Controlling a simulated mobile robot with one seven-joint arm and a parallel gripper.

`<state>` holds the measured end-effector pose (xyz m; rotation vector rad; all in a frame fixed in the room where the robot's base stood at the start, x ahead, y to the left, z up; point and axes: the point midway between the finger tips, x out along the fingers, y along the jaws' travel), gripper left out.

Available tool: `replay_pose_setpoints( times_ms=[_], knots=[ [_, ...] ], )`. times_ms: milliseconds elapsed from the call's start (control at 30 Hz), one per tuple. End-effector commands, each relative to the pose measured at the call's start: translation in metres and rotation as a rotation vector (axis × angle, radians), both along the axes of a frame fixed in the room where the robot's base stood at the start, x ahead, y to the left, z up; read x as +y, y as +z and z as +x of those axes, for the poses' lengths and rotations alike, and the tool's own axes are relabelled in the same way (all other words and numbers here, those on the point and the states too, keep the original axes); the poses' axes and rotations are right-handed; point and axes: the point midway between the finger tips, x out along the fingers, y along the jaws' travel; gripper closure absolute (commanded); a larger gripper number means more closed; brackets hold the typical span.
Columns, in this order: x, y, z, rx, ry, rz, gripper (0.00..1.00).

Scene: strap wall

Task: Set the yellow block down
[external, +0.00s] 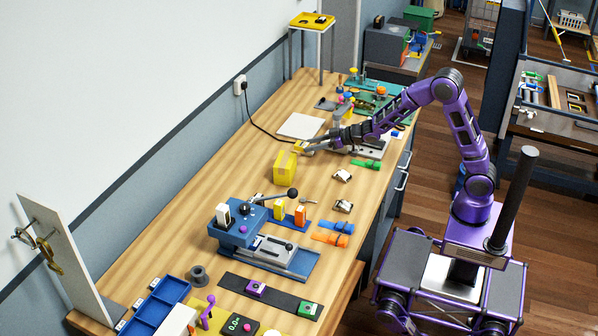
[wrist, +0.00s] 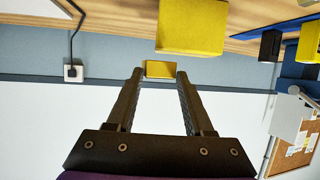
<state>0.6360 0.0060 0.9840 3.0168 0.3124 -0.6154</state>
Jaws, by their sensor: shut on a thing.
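My gripper (external: 303,148) reaches in over the workbench from the right, shut on a small yellow block (wrist: 160,69). In the wrist view the yellow block sits between the tips of the two dark fingers. In the external view the held block (external: 297,146) shows small at the fingertips, so its exact gap to the bench top is hard to tell. A larger yellow box (external: 285,168) stands on the bench just in front of the gripper. It also shows in the wrist view (wrist: 190,30), apart from the fingers.
A white sheet (external: 301,126) lies behind the gripper. A blue vise-like fixture (external: 240,232) stands nearer the camera. Small parts, a green piece (external: 366,164) and an orange piece (external: 331,239) lie along the right side. Bare wood lies left of the yellow box.

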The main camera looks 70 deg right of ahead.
Motion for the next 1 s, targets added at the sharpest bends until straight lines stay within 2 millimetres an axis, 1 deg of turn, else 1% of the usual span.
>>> replay_pose_setpoints(
  times_ms=[33,67,100,200,300,400,467,567,733,800,1000],
  knots=[
    [0.024,0.003,0.011,0.0,0.061,0.001,1.0],
    [0.038,0.003,0.016,0.001,0.096,0.002,1.0],
    [0.057,0.003,0.022,0.0,0.141,0.003,1.0],
    [0.099,0.004,0.034,0.001,0.245,0.008,1.0],
    [0.133,0.006,0.042,-0.003,0.326,0.013,1.0],
    [0.157,0.008,0.046,-0.008,0.38,0.018,1.0],
    [0.166,0.007,0.047,-0.009,0.402,0.018,1.0],
    [0.172,-0.004,0.048,-0.009,0.417,0.02,1.0],
    [0.173,-0.038,0.048,-0.007,0.419,0.021,1.0],
    [0.173,-0.047,0.048,-0.01,0.419,0.021,1.0],
    [0.172,-0.061,0.048,-0.01,0.417,0.021,1.0]
  ],
)
